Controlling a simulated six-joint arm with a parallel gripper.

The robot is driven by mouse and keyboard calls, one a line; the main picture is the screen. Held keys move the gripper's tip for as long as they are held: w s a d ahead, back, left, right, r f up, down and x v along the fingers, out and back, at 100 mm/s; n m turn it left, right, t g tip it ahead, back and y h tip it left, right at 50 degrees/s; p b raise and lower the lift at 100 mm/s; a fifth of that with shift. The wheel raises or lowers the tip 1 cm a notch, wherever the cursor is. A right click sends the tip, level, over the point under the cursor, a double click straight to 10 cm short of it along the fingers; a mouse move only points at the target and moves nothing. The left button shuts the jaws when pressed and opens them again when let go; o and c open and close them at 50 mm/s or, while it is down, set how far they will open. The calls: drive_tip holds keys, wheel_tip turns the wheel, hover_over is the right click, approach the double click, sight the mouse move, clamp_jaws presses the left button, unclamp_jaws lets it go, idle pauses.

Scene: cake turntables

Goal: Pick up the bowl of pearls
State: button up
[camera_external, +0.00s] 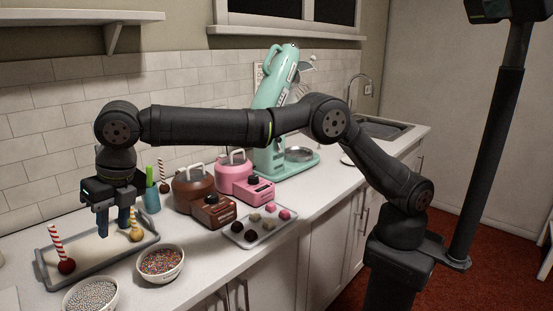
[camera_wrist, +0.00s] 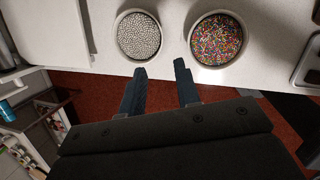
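The bowl of pearls (camera_external: 91,295) is white and filled with small silvery-white balls. It stands at the counter's front edge, at the bottom left of the external view and partly cut off there. It also shows in the wrist view (camera_wrist: 139,36), upright, at the top left of centre. My gripper (camera_external: 116,222) is above the tray, behind the bowl in the external view, with its fingers pointing down. In the wrist view my gripper (camera_wrist: 157,68) has its two dark blue fingers apart with nothing between them. The fingers are apart from the bowl.
A bowl of coloured sprinkles (camera_external: 160,263) stands right beside the pearls. A grey tray (camera_external: 47,279) with striped-stick cake pops lies behind them. A smaller tray of sweets (camera_external: 245,243) and brown and pink pots stand further right. The counter's front edge is close to both bowls.

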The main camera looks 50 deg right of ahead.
hover_over(113, 280)
drive_tip(key=d, duration=0.1)
wheel_tip(113, 280, down, 10)
drive_tip(key=shift+s+x, duration=0.2)
drive_tip(key=shift+x, duration=0.7)
drive_tip(key=shift+s+x, duration=0.2)
drive_tip(key=shift+x, duration=0.75)
drive_tip(key=shift+s+x, duration=0.15)
drive_tip(key=shift+x, duration=0.75)
drive_tip(key=shift+d+f, duration=0.1)
drive_tip(key=shift+c, duration=0.4)
clamp_jaws()
